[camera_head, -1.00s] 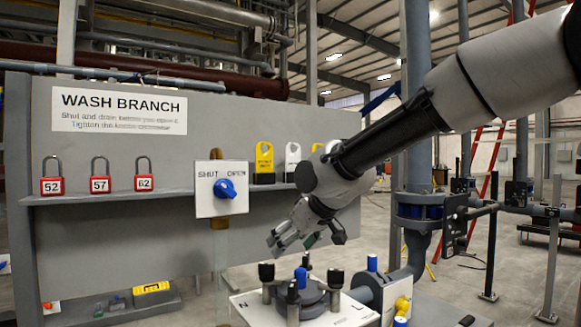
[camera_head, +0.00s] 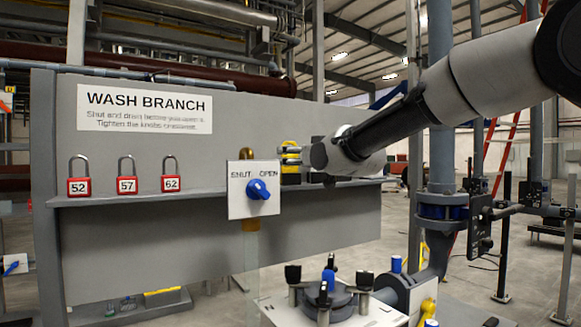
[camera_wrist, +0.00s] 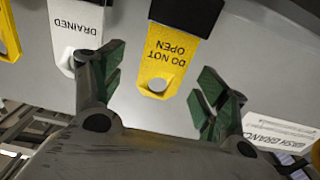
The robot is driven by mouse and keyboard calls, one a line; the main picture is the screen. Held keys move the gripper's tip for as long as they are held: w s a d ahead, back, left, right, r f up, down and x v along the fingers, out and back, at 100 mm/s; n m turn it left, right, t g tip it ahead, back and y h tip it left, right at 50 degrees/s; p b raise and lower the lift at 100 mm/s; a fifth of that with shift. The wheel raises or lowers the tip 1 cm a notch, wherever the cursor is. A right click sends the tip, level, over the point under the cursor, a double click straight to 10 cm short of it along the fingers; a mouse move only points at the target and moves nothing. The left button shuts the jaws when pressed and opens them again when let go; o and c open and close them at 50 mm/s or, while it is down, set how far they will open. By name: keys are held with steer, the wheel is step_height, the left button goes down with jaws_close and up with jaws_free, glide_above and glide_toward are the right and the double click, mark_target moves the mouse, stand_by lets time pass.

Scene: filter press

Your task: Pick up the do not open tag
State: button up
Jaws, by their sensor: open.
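The yellow do not open tag (camera_wrist: 165,52) shows in the wrist view, upside down, with its lower part in a black holder and a round hole near its free end. My gripper (camera_wrist: 160,84) is open, with one green-padded finger on each side of the tag and gaps between the pads and the tag. In the head view, parts of the yellow tag (camera_head: 290,144) show at the shelf behind my gripper, which covers much of it.
A white drained tag (camera_wrist: 78,30) stands close beside one finger in the wrist view. Another yellow tag (camera_wrist: 8,38) is beyond it. In the head view, the shut/open valve panel (camera_head: 243,207) stands just left of my gripper. Red padlocks (camera_head: 127,184) sit further left on the shelf.

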mark_target(290, 155)
steer(key=x, duration=0.3)
steer(key=shift+w+a, duration=0.15)
steer(key=shift+a, duration=0.1)
steer(key=shift+c, duration=0.5)
steer(key=c, duration=0.9)
steer(key=shift+o, duration=0.2)
step_height(290, 155, up, 13)
steer(key=shift+r, duration=0.1)
steer(key=shift+d, duration=0.1)
